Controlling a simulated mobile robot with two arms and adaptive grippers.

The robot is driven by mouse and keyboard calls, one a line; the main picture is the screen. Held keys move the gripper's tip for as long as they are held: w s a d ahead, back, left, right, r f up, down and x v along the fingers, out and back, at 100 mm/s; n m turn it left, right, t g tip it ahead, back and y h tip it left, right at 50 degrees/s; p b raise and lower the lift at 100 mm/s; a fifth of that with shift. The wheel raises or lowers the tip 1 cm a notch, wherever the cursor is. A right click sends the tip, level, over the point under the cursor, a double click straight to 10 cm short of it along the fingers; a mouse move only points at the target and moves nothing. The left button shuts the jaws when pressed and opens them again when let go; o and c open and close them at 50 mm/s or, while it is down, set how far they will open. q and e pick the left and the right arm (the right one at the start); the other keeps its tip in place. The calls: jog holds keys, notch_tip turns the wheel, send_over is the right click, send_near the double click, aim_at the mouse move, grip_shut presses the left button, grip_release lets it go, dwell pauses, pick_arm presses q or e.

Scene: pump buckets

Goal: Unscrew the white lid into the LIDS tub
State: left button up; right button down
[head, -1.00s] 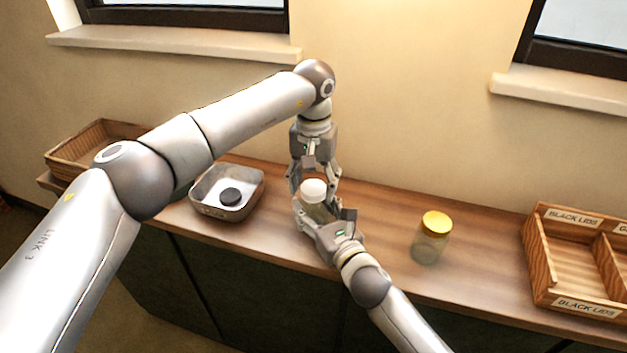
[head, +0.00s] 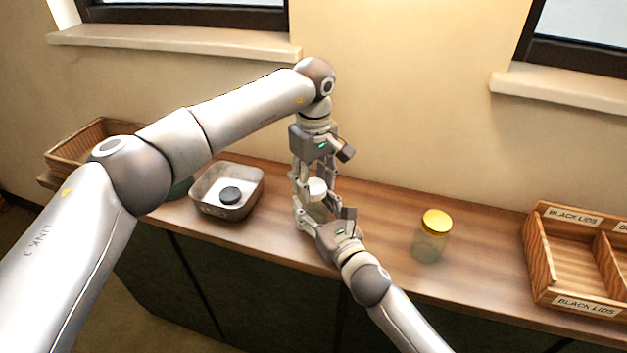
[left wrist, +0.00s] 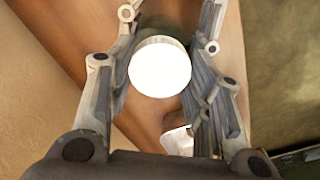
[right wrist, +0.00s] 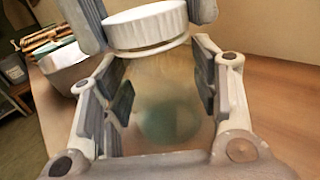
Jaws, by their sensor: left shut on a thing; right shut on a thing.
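The white lid (head: 317,187) sits at the mouth of a clear glass jar (head: 315,211) above the table. My left gripper (head: 317,190) points down from above and is shut on the lid; the lid also shows between its fingers in the left wrist view (left wrist: 160,67). My right gripper (head: 323,214) is shut around the jar body, which stands upright in the right wrist view (right wrist: 160,95). A thin rim shows just under the lid there; I cannot tell whether the thread is free.
A second jar with a yellow lid (head: 436,221) stands on the table to the right. A wooden divided box (head: 541,262) labelled BLACK LIDS is at the far right. Another wooden box (head: 80,150) is at the far left, partly behind my left arm. The wall is close behind.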

pick_arm(q)
jog(key=n, duration=0.7)
pick_arm(e)
jog(key=shift+f, duration=0.1)
pick_arm(q)
jog(key=n, duration=0.9)
jog(key=shift+n, duration=0.4)
jog(key=n, duration=1)
jog(key=shift+r, duration=0.1)
jog(key=n, duration=1.6)
